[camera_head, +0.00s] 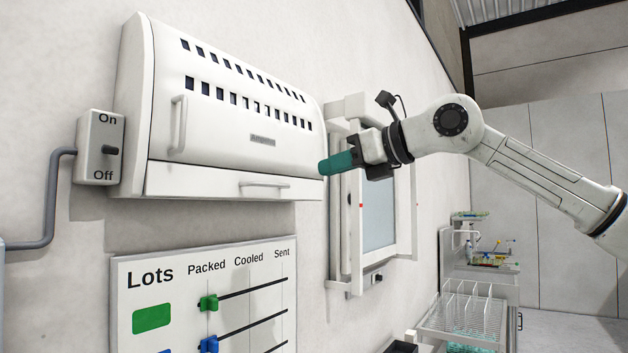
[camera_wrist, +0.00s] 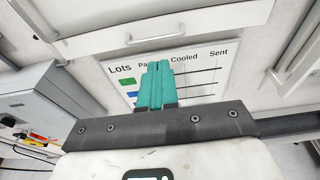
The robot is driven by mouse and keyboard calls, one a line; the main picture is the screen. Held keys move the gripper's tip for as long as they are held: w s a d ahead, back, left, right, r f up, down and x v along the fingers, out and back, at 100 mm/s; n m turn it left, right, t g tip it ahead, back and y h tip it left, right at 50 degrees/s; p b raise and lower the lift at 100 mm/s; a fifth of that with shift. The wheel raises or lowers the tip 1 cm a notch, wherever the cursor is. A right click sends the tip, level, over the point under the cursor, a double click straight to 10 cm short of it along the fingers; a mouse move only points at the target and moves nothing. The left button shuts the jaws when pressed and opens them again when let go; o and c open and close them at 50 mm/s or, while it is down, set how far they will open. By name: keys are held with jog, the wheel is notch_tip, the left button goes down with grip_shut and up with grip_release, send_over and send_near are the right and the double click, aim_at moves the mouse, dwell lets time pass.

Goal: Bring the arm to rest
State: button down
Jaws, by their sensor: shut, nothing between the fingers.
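My arm is raised and reaches in from the right in the head view. My gripper (camera_head: 325,165) has green fingers that point left, in front of the wall between the white cabinet and the framed screen. In the wrist view the two green fingers (camera_wrist: 158,66) lie together with nothing between them. Behind them the Lots board appears a little way off. I cannot tell the exact gap between the fingertips and the cabinet's right end.
A white cabinet (camera_head: 230,110) with handles hangs on the wall, with an On/Off switch box (camera_head: 100,160) at its left. The Lots board (camera_head: 145,275) is below. A framed screen (camera_head: 379,215) is behind the gripper. A wire rack (camera_head: 465,312) stands at lower right.

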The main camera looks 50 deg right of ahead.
jog(key=shift+v, duration=1.6)
